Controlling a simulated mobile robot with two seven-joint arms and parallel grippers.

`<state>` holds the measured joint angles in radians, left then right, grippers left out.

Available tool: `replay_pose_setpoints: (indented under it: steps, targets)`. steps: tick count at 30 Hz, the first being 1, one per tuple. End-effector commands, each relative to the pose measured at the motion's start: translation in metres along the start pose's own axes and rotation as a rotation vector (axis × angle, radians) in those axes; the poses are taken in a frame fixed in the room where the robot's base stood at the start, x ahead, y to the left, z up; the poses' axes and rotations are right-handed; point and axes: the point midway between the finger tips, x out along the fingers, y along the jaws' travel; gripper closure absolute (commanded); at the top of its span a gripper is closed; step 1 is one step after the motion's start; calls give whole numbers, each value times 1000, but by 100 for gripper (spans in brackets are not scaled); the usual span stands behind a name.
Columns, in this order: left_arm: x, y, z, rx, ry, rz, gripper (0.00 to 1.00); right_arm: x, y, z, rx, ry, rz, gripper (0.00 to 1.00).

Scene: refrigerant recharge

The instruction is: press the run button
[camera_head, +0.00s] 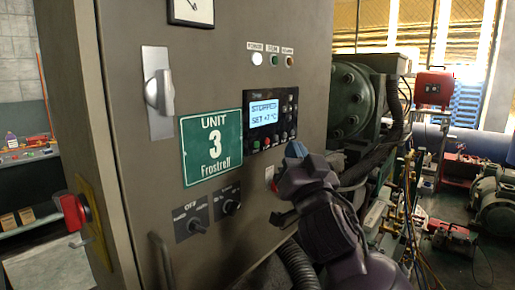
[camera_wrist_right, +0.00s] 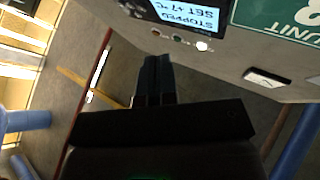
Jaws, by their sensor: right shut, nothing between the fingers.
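A dark control panel (camera_head: 270,120) is on the front of the grey cabinet (camera_head: 225,65). Its lit display (camera_head: 264,113) reads "STOPPED SET +7°C" and also shows upside down in the wrist view (camera_wrist_right: 190,12). Small buttons (camera_head: 266,142) run below the display and along its right side; their labels are too small to read, so I cannot tell which is the run button. My right gripper (camera_head: 296,150) is shut and empty, just below and right of the panel's lower right corner. In the wrist view its closed fingertips (camera_wrist_right: 154,62) appear apart from the panel. My left gripper is not in view.
White, green and amber lamps (camera_head: 274,60) sit above the panel. A green "UNIT 3" sign (camera_head: 212,146), a silver handle (camera_head: 160,92) and two rotary switches (camera_head: 208,213) are to its left. Hoses and machinery (camera_head: 385,120) crowd the right side.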

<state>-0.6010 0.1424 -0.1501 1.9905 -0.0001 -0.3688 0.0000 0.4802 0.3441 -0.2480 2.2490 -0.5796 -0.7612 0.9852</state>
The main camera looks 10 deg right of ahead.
Motion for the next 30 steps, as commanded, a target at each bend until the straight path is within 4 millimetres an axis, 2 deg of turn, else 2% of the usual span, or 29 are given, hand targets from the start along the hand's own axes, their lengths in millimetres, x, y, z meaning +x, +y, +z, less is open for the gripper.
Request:
replay_pose_setpoints:
  steps: [7,15,30]
  targets:
    - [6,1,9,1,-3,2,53,20,-15,17,-1,0,0,100]
    - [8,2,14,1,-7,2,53,35,-26,26,1,1,1,100]
    - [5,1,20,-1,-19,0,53,38,-28,27,-1,1,0,100]
